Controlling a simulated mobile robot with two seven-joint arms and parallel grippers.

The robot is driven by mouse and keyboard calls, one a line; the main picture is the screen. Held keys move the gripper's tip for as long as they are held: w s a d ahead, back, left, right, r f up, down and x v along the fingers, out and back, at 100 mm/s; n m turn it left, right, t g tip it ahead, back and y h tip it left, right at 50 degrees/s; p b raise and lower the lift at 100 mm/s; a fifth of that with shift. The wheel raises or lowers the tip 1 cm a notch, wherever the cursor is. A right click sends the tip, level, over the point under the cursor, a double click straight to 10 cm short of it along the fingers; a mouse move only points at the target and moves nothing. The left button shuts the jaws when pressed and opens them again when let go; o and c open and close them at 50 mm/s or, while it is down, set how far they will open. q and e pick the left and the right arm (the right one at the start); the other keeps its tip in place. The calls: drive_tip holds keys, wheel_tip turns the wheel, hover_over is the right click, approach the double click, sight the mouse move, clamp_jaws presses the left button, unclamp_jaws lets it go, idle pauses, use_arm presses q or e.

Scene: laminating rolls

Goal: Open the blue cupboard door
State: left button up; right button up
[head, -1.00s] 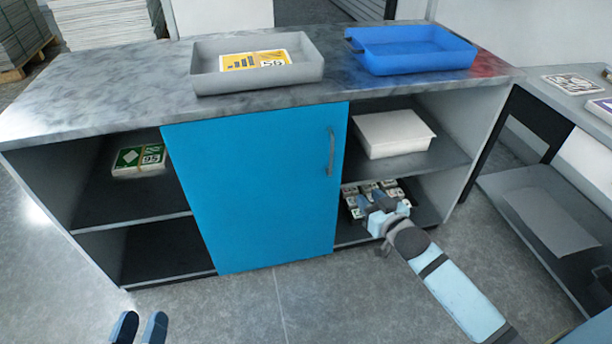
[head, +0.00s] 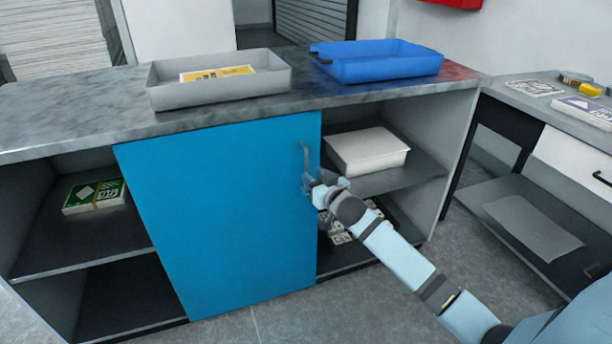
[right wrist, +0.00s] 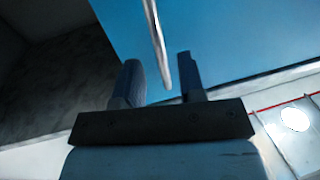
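The blue cupboard door (head: 220,215) is shut, flush with the front of the cabinet's middle section. Its grey vertical handle (head: 306,157) is near the door's upper right edge. My right gripper (head: 309,183) is at the handle's lower end and hides part of it. In the right wrist view, my right gripper (right wrist: 161,80) is open, its two dark fingers apart. The handle (right wrist: 155,40) shows between them with a gap on both sides, in front of the blue door (right wrist: 240,35). My left gripper is out of view.
A grey tray (head: 215,96) and a blue tray (head: 375,66) stand on the marbled worktop (head: 70,110). Open shelves flank the door, holding a green-and-white stack (head: 94,196) and a white box (head: 368,150). A side table (head: 560,112) stands at the right.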

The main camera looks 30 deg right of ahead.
sight(306, 191)
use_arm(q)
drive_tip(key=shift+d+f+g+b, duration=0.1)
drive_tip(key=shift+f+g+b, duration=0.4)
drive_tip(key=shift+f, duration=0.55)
use_arm(e)
drive_tip(key=shift+w, duration=2.15)
drive_tip(key=shift+c, duration=0.3)
clamp_jaws()
